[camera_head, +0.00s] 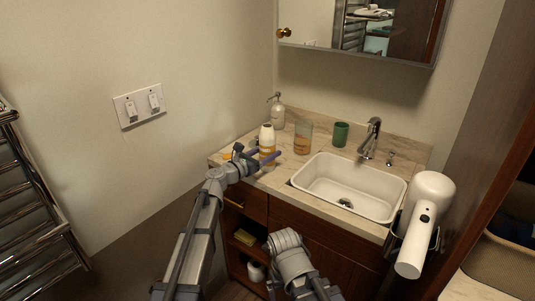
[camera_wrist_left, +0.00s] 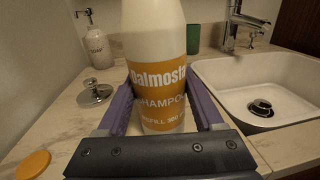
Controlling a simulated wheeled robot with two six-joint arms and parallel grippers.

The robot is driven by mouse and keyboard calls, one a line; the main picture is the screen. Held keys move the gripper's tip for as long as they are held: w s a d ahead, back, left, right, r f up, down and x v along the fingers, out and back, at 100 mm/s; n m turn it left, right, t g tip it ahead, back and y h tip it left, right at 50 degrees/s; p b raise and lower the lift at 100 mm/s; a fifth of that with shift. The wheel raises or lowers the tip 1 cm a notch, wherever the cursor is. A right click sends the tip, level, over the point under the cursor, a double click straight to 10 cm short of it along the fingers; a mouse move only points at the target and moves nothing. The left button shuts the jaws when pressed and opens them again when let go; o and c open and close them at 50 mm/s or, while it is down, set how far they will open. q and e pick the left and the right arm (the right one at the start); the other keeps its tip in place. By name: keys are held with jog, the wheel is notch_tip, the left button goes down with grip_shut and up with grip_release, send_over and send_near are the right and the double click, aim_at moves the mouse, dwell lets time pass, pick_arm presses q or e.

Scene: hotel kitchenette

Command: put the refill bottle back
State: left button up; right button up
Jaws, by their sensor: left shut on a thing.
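The refill bottle (camera_head: 267,135) is white with an orange label reading "SHAMPOO" and "REFILL"; it also shows in the left wrist view (camera_wrist_left: 155,45). It is upright over the counter left of the sink. My left gripper (camera_head: 264,160) is shut on its lower part, with purple fingers on both sides. Its top is cut off in the wrist view, and I cannot tell whether its base touches the counter. An orange disc like a cap (camera_wrist_left: 33,165) lies on the counter. A white pump dispenser (camera_wrist_left: 98,45) stands behind. My right arm shows, but its gripper does not.
A metal knobbed piece (camera_wrist_left: 95,93) lies near the bottle. Open cabinet shelves (camera_head: 243,251) lie below the counter. A white hair dryer (camera_head: 425,215) hangs at right.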

pick_arm(q)
jog(key=o, duration=1.5)
jog(key=shift+f, duration=0.1)
jog(key=v, duration=1.2)
